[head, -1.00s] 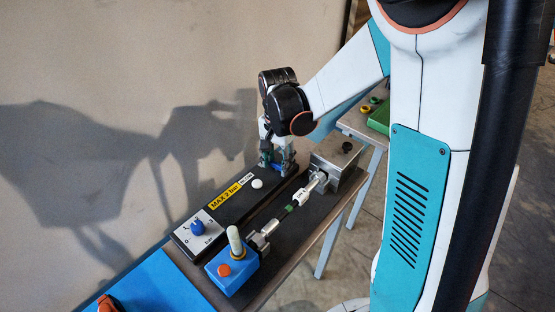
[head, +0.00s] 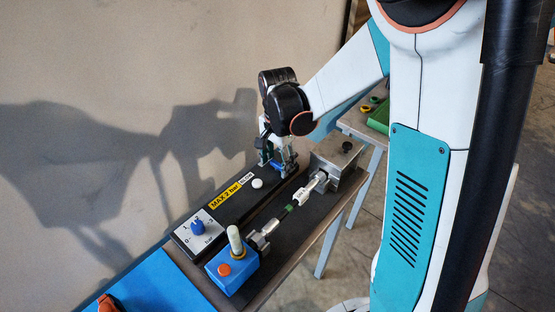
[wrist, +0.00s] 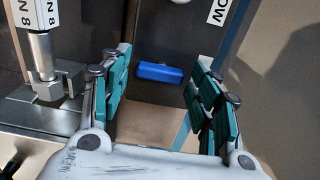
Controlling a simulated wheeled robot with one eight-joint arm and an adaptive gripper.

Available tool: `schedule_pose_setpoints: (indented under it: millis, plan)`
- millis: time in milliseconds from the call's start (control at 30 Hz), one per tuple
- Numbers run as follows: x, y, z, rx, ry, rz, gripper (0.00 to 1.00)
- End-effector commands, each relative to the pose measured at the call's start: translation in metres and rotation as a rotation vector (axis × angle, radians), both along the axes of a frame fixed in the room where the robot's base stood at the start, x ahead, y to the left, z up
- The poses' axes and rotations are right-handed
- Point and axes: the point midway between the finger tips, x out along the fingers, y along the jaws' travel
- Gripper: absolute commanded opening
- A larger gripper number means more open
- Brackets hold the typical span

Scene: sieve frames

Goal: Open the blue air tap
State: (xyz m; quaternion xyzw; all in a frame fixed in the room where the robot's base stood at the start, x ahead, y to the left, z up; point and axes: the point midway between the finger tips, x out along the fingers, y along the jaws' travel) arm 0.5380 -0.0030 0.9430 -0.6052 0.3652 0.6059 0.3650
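The blue air tap (wrist: 160,72) shows in the wrist view as a short blue bar lying crosswise at the end of the dark panel. In the head view only a bit of blue (head: 279,164) shows there, largely hidden by my fingers. My gripper (wrist: 163,66) is open, with teal finger pads left and right of the tap. A clear gap shows on each side, and nothing is held. In the head view my gripper (head: 277,158) points down over the far end of the panel. I cannot tell its exact height above the tap.
The dark panel (head: 233,207) carries a yellow pressure label, a white button (head: 257,184) and a blue dial knob (head: 198,227). Beside it run a rod (head: 293,206), a metal block (head: 340,160) and a blue box (head: 232,270) with an orange button. A wall stands close behind.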

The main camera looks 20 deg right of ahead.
Motion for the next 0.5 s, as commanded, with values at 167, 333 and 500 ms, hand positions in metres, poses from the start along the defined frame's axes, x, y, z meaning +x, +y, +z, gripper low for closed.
schedule_pose_setpoints:
  millis: [167, 333, 500]
  plan:
    - [0.000, 0.000, 0.000, 0.000, 0.000, 0.001, 0.63]
    - [0.000, 0.000, 0.001, -0.001, 0.000, 0.001, 0.63]
    - [0.000, 0.000, 0.015, 0.000, -0.001, 0.001, 0.63]
